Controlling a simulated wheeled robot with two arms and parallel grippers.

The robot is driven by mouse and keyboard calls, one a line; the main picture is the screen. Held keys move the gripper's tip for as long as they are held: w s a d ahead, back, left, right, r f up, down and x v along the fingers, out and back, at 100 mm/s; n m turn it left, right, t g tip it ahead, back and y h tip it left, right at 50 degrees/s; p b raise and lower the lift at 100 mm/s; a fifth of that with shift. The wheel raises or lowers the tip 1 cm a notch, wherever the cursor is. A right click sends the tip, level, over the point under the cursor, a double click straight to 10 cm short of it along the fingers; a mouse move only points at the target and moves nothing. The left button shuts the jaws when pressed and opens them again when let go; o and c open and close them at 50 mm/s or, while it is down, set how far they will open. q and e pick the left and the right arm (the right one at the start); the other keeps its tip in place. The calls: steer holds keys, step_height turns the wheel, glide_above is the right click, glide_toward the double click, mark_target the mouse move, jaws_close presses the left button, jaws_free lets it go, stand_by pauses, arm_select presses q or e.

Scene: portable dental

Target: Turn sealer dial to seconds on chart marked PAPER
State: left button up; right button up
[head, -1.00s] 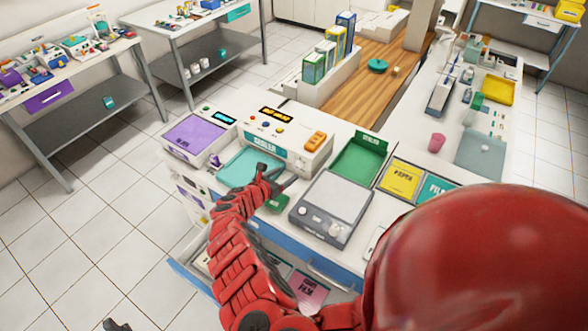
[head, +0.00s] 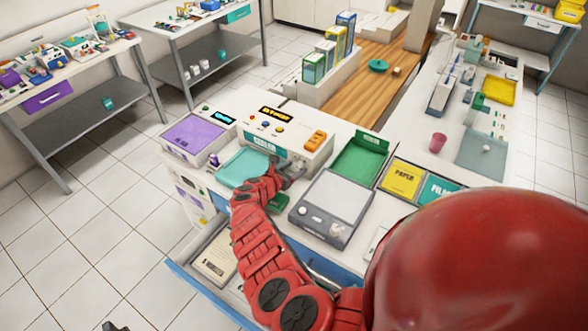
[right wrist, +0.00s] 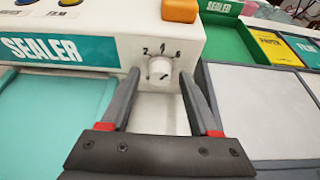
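The sealer (head: 300,150) is a white box with a teal SEALER label on its front. In the right wrist view its white dial (right wrist: 159,68) has the numbers 2, 4 and 6 around its top. A small dark mark shows on the dial's lower part; I cannot tell its exact setting. My right gripper (right wrist: 158,85) is open, with one finger on each side of the dial; contact is unclear. In the head view my right gripper (head: 285,172) is at the sealer's lower front. A chart card (head: 215,262) lies in the open drawer, its text too small to read.
A teal tray (head: 240,168) lies before the sealer, a purple-topped unit (head: 193,135) to its left. A grey scale-like device (head: 333,207) and green bin (head: 362,158) stand right. The open blue-edged drawer (head: 205,292) sticks out below my arm. Yellow PAPER pad (head: 401,178) lies right.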

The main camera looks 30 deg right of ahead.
jaws_close()
steer(key=shift+s+r+m+t+p, duration=0.15)
steer(key=shift+m+t+p, duration=0.15)
steer(key=shift+p, duration=0.45)
steer(key=shift+d+m+t+p, duration=0.1)
steer(key=shift+m+t+p, duration=0.2)
steer(key=shift+m, duration=0.1)
steer(key=shift+o, duration=1)
jaws_free()
steer(key=shift+f, duration=0.2)
